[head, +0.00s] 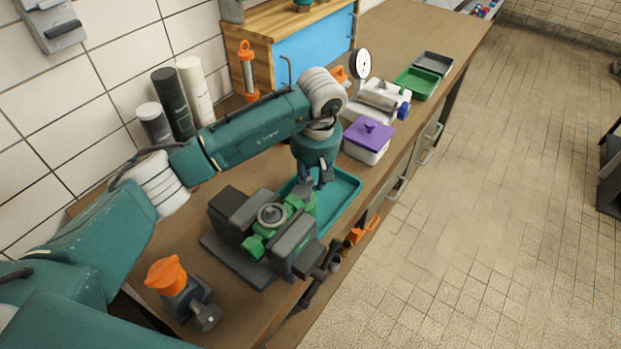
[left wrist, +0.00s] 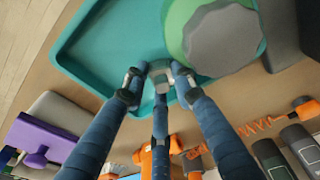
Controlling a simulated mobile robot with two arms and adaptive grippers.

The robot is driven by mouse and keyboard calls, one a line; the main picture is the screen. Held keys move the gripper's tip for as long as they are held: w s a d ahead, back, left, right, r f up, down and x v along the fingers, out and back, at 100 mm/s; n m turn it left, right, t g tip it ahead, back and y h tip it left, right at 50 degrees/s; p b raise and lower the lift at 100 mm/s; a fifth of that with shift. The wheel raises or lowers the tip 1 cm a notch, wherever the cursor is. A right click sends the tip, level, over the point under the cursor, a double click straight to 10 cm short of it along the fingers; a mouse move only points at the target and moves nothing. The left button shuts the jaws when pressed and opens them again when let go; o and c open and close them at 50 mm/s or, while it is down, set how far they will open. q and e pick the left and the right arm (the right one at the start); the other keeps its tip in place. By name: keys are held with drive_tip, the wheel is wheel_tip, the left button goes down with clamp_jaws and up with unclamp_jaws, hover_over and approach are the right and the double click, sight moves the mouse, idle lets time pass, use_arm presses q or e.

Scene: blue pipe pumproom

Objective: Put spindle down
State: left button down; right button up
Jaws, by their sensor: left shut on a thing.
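My left gripper (head: 318,183) points down over the teal tray (head: 345,193), beside the right end of the green valve body (head: 297,203). The valve body sits between the dark jaws of a vise (head: 240,215). In the left wrist view, the gripper's fingertips (left wrist: 158,80) are closed together on a small grey piece, probably the spindle (left wrist: 161,86); the fingers hide most of it. The teal tray (left wrist: 110,45) lies below the fingertips, and I see nothing lying in its visible part. I cannot tell whether the piece touches the tray. My right gripper is not in view.
A white box with a purple lid (head: 369,136) and a gauge device (head: 375,100) stand beyond the tray. Green (head: 417,83) and grey (head: 433,63) trays are farther back. An orange-knobbed part (head: 170,278) stands at the near left. The bench's front edge is close to the tray.

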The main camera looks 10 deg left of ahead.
use_arm(q)
drive_tip(key=c, duration=1.7)
unclamp_jaws()
drive_tip(key=shift+f, duration=0.1)
drive_tip(key=shift+s+d+r+b, duration=0.2)
drive_tip(key=shift+r+b, duration=0.25)
drive_tip(key=shift+r, duration=1.6)
drive_tip(key=shift+s+d+r+b, duration=0.2)
drive_tip(key=shift+r+b, duration=0.3)
drive_tip(key=shift+r, duration=1.5)
drive_tip(key=shift+s+d+r+b, duration=0.2)
drive_tip(key=shift+r+b, duration=0.25)
drive_tip(key=shift+r, duration=1.6)
